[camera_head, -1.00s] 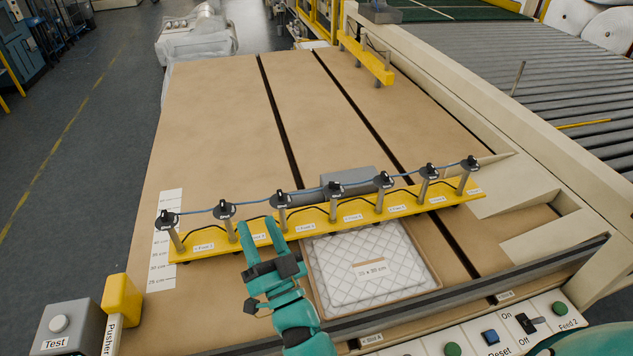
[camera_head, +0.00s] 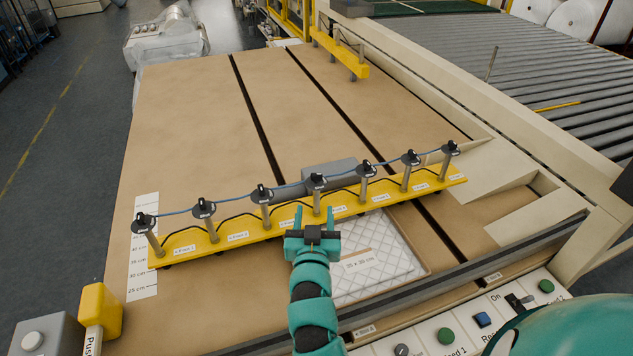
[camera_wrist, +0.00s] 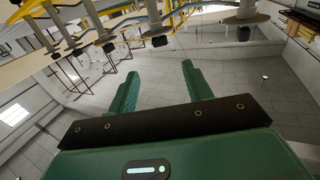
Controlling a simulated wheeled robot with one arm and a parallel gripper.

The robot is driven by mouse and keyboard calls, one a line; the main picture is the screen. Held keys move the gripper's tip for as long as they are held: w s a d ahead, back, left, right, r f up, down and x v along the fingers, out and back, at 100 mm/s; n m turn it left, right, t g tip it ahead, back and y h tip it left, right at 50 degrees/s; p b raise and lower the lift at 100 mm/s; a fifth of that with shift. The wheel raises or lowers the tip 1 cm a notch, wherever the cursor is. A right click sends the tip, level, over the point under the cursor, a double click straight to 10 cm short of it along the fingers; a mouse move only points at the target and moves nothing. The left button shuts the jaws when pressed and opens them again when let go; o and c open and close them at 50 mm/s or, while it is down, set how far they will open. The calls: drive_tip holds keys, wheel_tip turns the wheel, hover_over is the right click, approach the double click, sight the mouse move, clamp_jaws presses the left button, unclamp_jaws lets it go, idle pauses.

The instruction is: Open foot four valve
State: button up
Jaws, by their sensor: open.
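A yellow bar (camera_head: 185,250) lies across the brown table, carrying several grey posts topped by black valves. The middle valve (camera_head: 317,181), fourth from either end, has a dark knob on a round black cap; its handle setting is too small to read. My green gripper (camera_head: 315,220) is open and empty, just on the near side of the bar's middle, below that valve in the picture. It appears apart from the valve. In the wrist view my two fingers (camera_wrist: 160,90) are spread with nothing between them, and black valve parts hang along the top edge.
A blue hose links the valves. A quilted white pad (camera_head: 375,260) in a shallow tray lies beyond and right of my arm. A grey block (camera_head: 330,173) sits behind the bar. A button panel (camera_head: 445,335) and yellow pusher (camera_head: 100,308) line the near edge.

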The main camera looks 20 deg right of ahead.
drive_tip(key=b, duration=0.5)
approach(316, 177)
drive_tip(key=w, duration=0.1)
drive_tip(key=p+x, duration=0.1)
drive_tip(key=x, duration=0.3)
drive_tip(key=p+x, duration=0.2)
drive_tip(key=x, duration=0.3)
drive_tip(key=shift+s+d, duration=0.1)
drive_tip(key=shift+d, duration=0.1)
drive_tip(key=shift+w+d, duration=0.1)
drive_tip(key=shift+w, duration=0.3)
